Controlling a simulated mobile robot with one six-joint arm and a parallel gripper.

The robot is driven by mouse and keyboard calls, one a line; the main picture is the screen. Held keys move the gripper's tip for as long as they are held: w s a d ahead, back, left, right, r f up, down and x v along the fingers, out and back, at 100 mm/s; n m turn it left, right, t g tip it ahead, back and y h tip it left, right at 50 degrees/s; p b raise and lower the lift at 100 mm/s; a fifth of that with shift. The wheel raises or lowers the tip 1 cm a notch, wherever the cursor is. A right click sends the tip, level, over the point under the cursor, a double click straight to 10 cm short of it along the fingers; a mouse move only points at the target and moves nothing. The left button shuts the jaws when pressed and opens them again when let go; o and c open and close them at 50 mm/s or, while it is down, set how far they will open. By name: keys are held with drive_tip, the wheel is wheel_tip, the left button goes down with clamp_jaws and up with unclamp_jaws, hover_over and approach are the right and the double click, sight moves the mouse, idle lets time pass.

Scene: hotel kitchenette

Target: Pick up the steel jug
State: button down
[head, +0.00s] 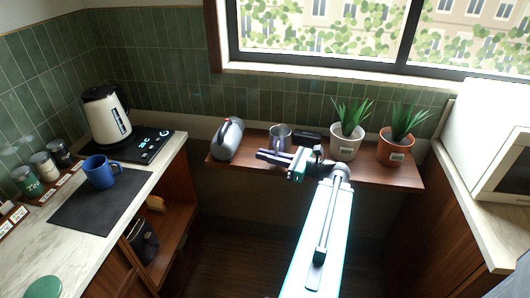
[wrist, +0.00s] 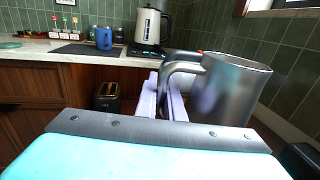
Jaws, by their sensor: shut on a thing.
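The steel jug (head: 280,136) is upright at the wooden window shelf, between a grey rounded vessel and a small black object. In the wrist view the jug (wrist: 232,92) fills the right side, with its handle (wrist: 176,72) toward the left. My gripper (head: 268,156) reaches the jug from the front. In the wrist view its fingers (wrist: 163,98) are shut on the handle. I cannot tell whether the jug's base touches the shelf, since the gripper partly covers it.
The wooden shelf (head: 385,179) also holds the grey vessel (head: 229,139), the black object (head: 308,135) and two potted plants (head: 345,142) (head: 396,147). On the left counter are a kettle (head: 105,115), a blue mug (head: 100,171) and jars. A white appliance (head: 490,135) stands right.

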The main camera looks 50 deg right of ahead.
drive_tip(key=shift+s+a+r+p, duration=0.3)
drive_tip(key=shift+s+p, duration=0.25)
drive_tip(key=shift+p, duration=0.55)
drive_tip(key=shift+s+a+p, duration=0.2)
drive_tip(key=shift+s+p, duration=0.1)
drive_tip(key=shift+p, duration=0.4)
drive_tip(key=shift+s+a+p, duration=0.35)
drive_tip(key=shift+s+p, duration=0.2)
drive_tip(key=shift+p, duration=1)
drive_tip(key=shift+s+a+p, duration=0.3)
drive_tip(key=shift+s+p, duration=0.25)
drive_tip(key=shift+p, duration=1)
